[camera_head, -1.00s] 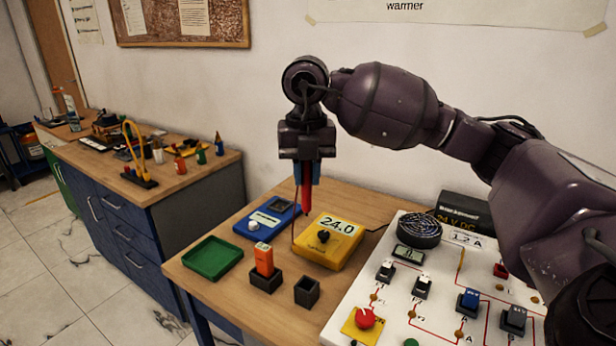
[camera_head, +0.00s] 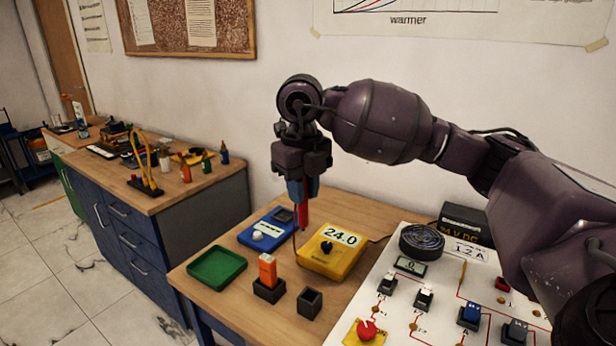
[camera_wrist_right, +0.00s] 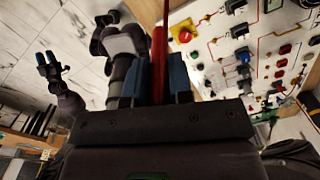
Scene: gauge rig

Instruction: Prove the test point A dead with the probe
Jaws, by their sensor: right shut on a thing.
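My right gripper (camera_head: 302,187) is shut on a red probe (camera_head: 303,214), which points down close to the yellow meter (camera_head: 331,252) and in front of it in the picture. I cannot tell if the tip touches anything. The meter reads 24.0. The probe (camera_wrist_right: 158,60) also rises between the blue fingers in the right wrist view. The white circuit panel (camera_head: 396,299) lies at the right, with red lines and brass points; which point is A is too small to read. My left gripper (camera_wrist_right: 48,66) shows small in the right wrist view; its opening is unclear.
A blue instrument (camera_head: 266,229), a green tray (camera_head: 217,267), an orange block (camera_head: 267,268) in a black holder and an empty black holder (camera_head: 309,303) stand on the wooden table. A black 24 V DC box (camera_head: 466,224) stands behind the panel. A side bench (camera_head: 160,196) is at left.

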